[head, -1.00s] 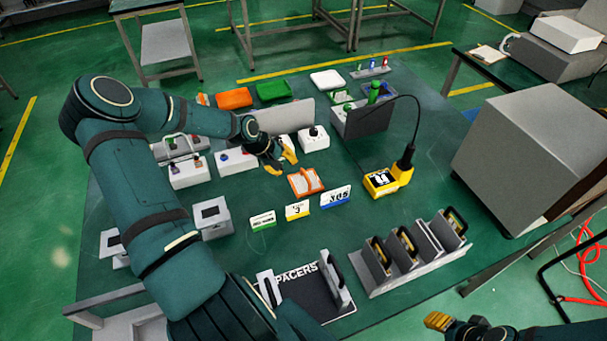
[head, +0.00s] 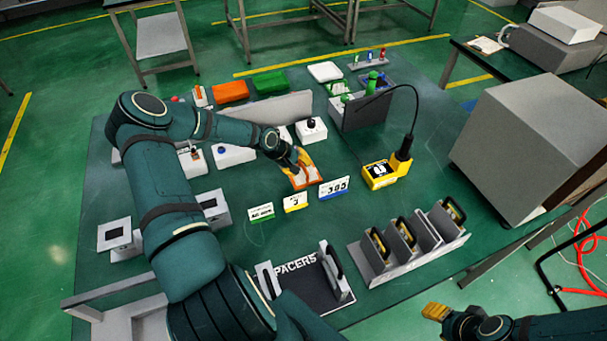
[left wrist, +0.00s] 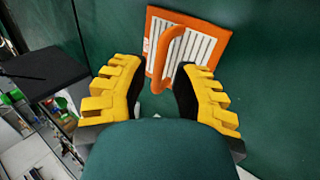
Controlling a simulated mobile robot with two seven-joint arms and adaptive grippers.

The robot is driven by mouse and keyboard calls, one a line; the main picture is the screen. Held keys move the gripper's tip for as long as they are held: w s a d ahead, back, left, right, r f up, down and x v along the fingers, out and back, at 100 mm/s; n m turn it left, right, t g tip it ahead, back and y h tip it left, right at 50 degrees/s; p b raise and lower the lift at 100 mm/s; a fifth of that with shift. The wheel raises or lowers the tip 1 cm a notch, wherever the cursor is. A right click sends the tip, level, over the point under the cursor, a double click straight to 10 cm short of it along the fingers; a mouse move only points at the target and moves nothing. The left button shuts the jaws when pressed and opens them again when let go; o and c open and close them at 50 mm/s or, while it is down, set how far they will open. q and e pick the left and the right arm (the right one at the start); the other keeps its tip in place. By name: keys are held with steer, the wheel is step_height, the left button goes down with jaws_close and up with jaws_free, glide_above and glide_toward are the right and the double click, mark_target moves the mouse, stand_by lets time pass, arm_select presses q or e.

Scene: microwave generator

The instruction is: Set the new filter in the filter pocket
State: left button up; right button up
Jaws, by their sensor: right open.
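The filter (head: 310,183), an orange frame with white pleats, lies flat on the green table, partly hidden by my left gripper (head: 297,165) in the head view. In the left wrist view, the filter (left wrist: 207,48) has a raised orange handle (left wrist: 168,58). My left gripper (left wrist: 160,66) is open, its yellow fingers apart on either side of the handle's near end; I see no grip on it. My right gripper (head: 437,311) is open at the lower right, away from the filter. I cannot make out which place is the filter pocket.
Small label signs (head: 295,203) stand just in front of the filter. A yellow device (head: 380,177) with a cable is to its right. A rack of black-handled plates (head: 412,250) and a spacer tray (head: 300,283) stand nearer. A large grey box (head: 530,140) is at right.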

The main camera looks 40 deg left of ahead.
mark_target(303, 168)
arm_select(q)
steer(key=x, duration=0.3)
steer(key=shift+w+f, duration=0.1)
jaws_close()
step_height(303, 168, up, 18)
steer(key=p, duration=0.1)
stand_by(0.7)
